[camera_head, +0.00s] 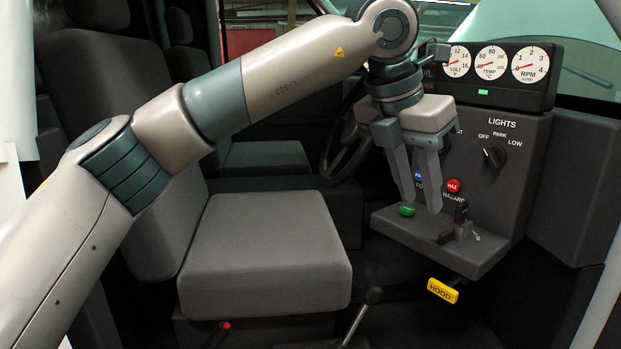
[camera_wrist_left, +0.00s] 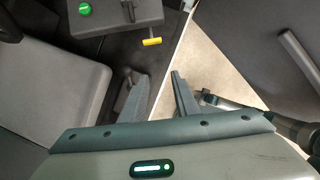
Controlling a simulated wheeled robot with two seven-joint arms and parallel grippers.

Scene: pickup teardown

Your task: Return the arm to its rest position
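My left arm (camera_head: 280,85) reaches in from the left across the cab, bent at the elbow. My left gripper (camera_head: 420,210) hangs with its fingers pointing down in front of the dashboard panel (camera_head: 545,165). Its two fingers are a little apart, with nothing between them. In the left wrist view my left gripper (camera_wrist_left: 158,76) also shows a clear gap between its fingertips. I cannot make out my right gripper in either view.
Near the fingers are a red hazard button (camera_head: 453,186), a green button (camera_head: 407,211), a black lever (camera_head: 461,209) and a yellow HOOD handle (camera_head: 442,290). The steering wheel (camera_head: 347,160) is behind my wrist. A grey seat (camera_head: 265,250) lies below my arm.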

